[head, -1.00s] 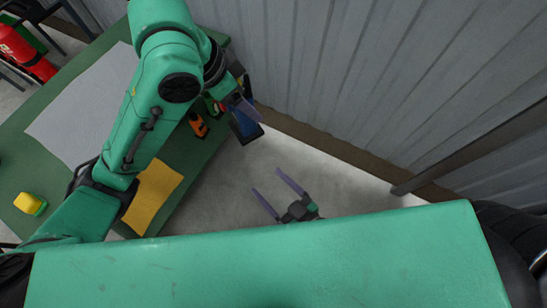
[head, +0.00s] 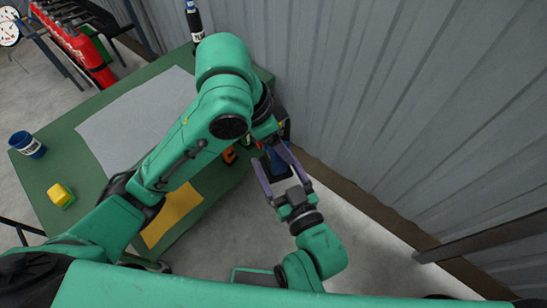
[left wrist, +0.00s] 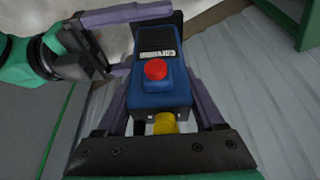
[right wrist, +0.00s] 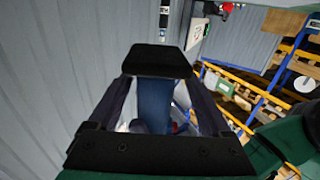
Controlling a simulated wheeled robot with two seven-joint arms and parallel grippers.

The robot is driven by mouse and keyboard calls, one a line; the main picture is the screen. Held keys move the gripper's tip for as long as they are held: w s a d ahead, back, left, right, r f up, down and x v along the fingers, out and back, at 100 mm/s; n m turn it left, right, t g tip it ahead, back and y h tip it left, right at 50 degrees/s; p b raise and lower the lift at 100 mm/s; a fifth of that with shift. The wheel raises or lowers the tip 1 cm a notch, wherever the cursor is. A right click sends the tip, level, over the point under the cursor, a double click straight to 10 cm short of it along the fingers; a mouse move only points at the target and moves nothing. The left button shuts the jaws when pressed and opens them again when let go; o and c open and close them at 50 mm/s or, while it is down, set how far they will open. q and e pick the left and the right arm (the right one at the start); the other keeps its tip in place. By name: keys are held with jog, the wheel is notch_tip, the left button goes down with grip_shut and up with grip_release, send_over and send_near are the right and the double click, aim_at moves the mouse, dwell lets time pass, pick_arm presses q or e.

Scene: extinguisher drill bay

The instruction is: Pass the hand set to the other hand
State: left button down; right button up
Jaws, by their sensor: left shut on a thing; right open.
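The hand set (left wrist: 158,98) is a blue block with a red button, a black end and a yellow part. In the left wrist view my left gripper (left wrist: 160,78) is shut on its sides. In the head view the hand set (head: 278,166) is partly hidden between the jaws of my right gripper (head: 269,152), off the table's right edge. My right gripper is open. In the right wrist view the blue body and black end of the hand set (right wrist: 154,95) show between its fingers; contact cannot be told. My left fingers are mostly hidden in the head view.
The green table (head: 60,143) bears a grey mat (head: 125,125), a yellow cloth (head: 172,213), a yellow block (head: 60,194), a blue cup (head: 27,144) and a dark bottle (head: 195,25). A corrugated wall (head: 420,110) stands close on the right. Red extinguishers (head: 75,45) are at top left.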

jog(key=shift+w+a, duration=0.35)
jog(key=shift+w, duration=0.15)
pick_arm(q)
jog(key=shift+r, duration=0.1)
pick_arm(e)
jog(key=shift+s, duration=0.1)
grip_shut()
pick_arm(q)
grip_release()
pick_arm(e)
jog(key=shift+r, duration=0.1)
